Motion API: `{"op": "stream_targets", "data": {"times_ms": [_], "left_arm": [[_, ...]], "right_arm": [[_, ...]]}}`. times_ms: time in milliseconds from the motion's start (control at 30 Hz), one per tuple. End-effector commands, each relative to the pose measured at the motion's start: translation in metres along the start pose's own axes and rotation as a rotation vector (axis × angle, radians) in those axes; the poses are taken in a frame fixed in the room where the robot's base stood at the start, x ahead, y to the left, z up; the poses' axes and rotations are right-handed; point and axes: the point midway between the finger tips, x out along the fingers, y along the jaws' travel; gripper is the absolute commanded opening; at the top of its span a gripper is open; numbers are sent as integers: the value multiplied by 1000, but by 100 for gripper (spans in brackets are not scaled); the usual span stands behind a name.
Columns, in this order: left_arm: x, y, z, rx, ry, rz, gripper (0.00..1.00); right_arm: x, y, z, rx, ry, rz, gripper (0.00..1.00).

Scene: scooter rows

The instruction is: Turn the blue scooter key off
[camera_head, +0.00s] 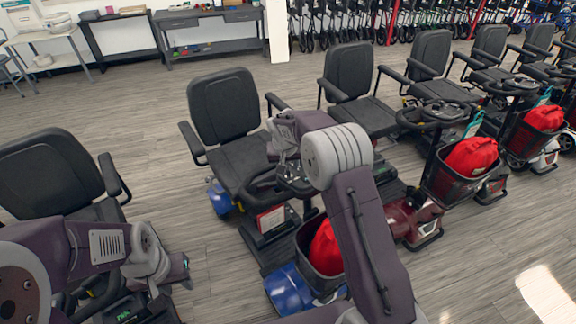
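The blue scooter stands in the middle, with a blue front fender (288,290), a black seat (228,110) and a red bag (326,248) in its front basket. Its dark control console (294,180) is partly covered by my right arm. I cannot make out the key. My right gripper (280,148) is near the console and seat, mostly hidden by its own wrist and arm; its fingers cannot be told apart.
A dark-seated scooter (48,172) stands at left. A red scooter (412,216) stands close on the right, with several more beyond it. Tables (205,45) line the back wall and walkers stand at the back right. The floor at lower right is clear.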

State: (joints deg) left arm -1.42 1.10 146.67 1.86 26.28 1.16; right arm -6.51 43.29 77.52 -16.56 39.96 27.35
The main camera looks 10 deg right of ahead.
Motion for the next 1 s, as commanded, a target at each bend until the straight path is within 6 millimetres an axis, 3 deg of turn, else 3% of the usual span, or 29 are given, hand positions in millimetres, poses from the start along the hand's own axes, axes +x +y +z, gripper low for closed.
{"op": "stream_targets", "data": {"times_ms": [200, 433, 567, 1000], "left_arm": [[-2, 0, 0, 0, 0, 0, 36], [-2, 0, 0, 0, 0, 0, 36], [-2, 0, 0, 0, 0, 0, 36], [-13, 0, -1, 0, 0, 0, 36]], "right_arm": [[20, 0, 0, 0, 1, -1, 36], [21, 0, 0, -1, 1, -1, 36], [21, 0, 0, -1, 1, -1, 0], [18, 1, -1, -50, 0, -30, 0]]}}
